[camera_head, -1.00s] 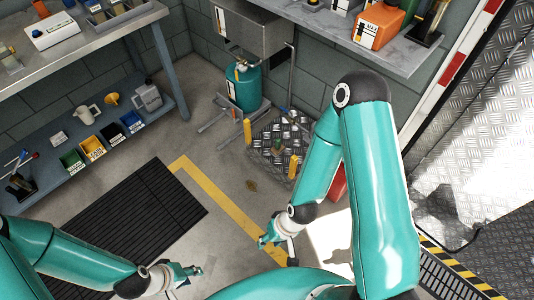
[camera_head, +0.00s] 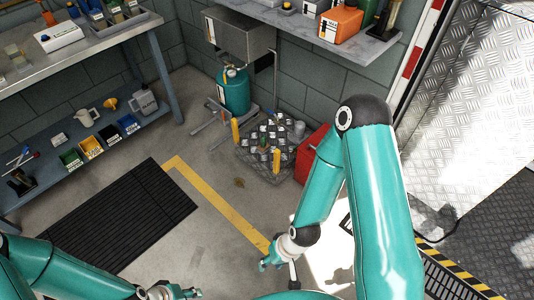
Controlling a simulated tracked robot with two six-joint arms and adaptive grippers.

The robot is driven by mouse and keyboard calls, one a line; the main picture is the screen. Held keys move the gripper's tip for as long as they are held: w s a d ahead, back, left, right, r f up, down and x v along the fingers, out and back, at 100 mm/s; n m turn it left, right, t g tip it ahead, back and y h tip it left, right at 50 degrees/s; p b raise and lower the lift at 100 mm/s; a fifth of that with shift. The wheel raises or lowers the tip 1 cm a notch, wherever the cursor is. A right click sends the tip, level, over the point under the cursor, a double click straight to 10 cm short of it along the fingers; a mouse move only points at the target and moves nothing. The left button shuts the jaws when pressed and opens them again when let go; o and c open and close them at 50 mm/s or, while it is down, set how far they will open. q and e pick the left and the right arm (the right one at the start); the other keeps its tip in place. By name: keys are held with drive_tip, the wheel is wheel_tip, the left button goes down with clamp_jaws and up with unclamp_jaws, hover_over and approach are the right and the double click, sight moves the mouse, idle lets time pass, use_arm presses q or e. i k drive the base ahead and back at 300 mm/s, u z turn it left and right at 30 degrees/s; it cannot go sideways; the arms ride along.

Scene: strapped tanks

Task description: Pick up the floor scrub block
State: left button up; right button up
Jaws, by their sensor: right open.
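I cannot make out the floor scrub block for certain. A small brown thing (camera_head: 239,182) lies on the bare concrete inside the yellow line, too small to identify. My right gripper (camera_head: 279,268) is open and empty, in front of that brown thing and a little to its right, beside the near end of the yellow line. My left gripper (camera_head: 190,293) shows at the bottom edge, partly cut off, with nothing visible in it. The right arm covers part of the floor on the right.
A teal tank (camera_head: 234,93) stands at the wall by a metal plate pallet (camera_head: 250,158) with yellow posts and small items. A red container (camera_head: 313,153) stands right of it. A black mat (camera_head: 122,215) lies left. A workbench (camera_head: 105,30) and wall shelf (camera_head: 330,32) rise behind.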

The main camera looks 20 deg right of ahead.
sight(265, 146)
drive_tip(key=z, duration=0.25)
drive_tip(key=i, duration=1.65)
drive_tip(key=u, duration=0.25)
